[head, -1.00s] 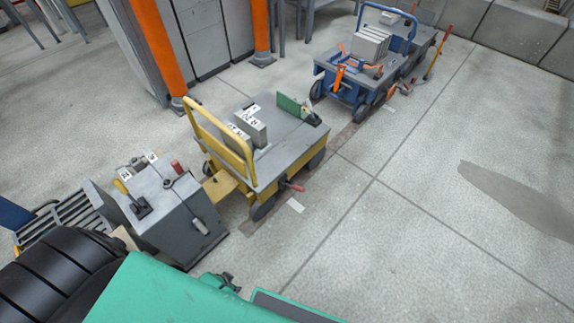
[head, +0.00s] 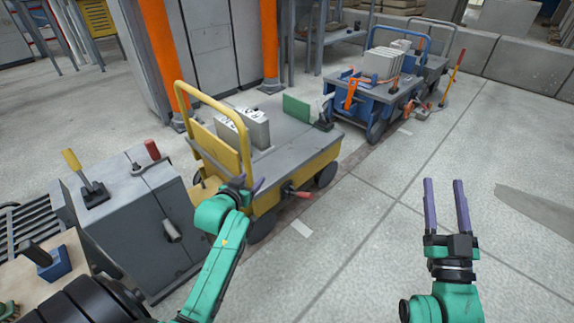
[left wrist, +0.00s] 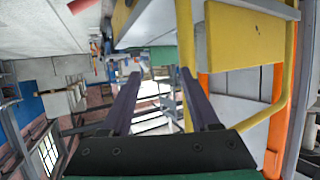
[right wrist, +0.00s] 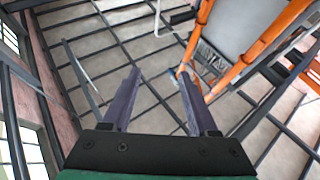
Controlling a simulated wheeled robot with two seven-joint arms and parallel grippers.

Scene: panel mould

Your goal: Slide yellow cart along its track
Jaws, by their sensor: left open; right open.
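The yellow cart (head: 288,184) has a grey deck, a yellow push handle (head: 212,110) at its near left end and dark wheels. It stands on a dark track strip (head: 350,162) in the floor. A red-orange lever (head: 299,192) sticks out of its side. My left gripper (head: 248,183) is open, in front of the cart's near end in the head view; I cannot tell if it touches. In the left wrist view the yellow frame (left wrist: 186,60) shows close beyond the open fingers (left wrist: 155,98). My right gripper (head: 446,182) is open and empty over bare floor, right of the cart.
Grey blocks (head: 250,128) and a green plate (head: 297,110) sit on the cart. A blue cart (head: 372,95) stands farther along the strip. A grey control box (head: 140,215) with levers stands at the near left. An orange post (head: 164,55) rises behind. Floor at the right is clear.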

